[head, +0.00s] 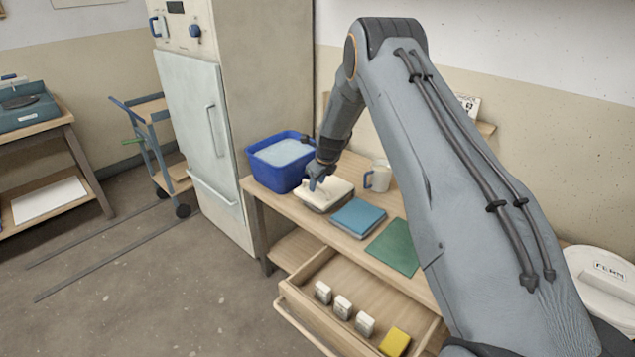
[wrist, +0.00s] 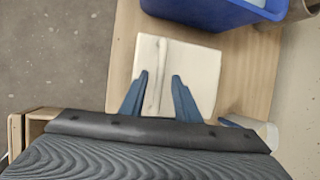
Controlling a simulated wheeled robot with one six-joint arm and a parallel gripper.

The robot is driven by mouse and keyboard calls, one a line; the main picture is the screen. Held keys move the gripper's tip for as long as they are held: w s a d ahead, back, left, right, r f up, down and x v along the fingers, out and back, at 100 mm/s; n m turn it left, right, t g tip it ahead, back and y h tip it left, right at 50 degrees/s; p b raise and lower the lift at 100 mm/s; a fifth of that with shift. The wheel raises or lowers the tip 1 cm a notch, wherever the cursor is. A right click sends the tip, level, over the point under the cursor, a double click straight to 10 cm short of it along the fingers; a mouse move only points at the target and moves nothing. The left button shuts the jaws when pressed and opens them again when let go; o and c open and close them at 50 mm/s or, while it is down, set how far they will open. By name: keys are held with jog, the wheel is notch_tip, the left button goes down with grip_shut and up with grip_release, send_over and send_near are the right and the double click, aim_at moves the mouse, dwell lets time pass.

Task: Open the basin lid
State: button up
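The blue basin (head: 278,174) stands uncovered at the far left end of the table, and pale contents show inside. Its wall is also in the wrist view (wrist: 205,12), at the top. A cream square lid (head: 334,193) with a raised bar handle lies on the table just right of the basin. In the wrist view the lid (wrist: 203,60) lies under the fingers. My gripper (head: 316,184) is low over the lid. In the wrist view my gripper (wrist: 159,78) is open, with a blue finger on each side of the handle and visible gaps.
A white mug (head: 380,177) stands behind the lid. A blue pad (head: 358,217) and a green mat (head: 394,246) lie to its right. Below, an open drawer (head: 300,310) sticks out with several small white blocks and a yellow one. A tall cabinet (head: 195,130) stands left.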

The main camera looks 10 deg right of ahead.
grip_shut()
jog(key=shift+r, duration=0.1)
dwell(0.3)
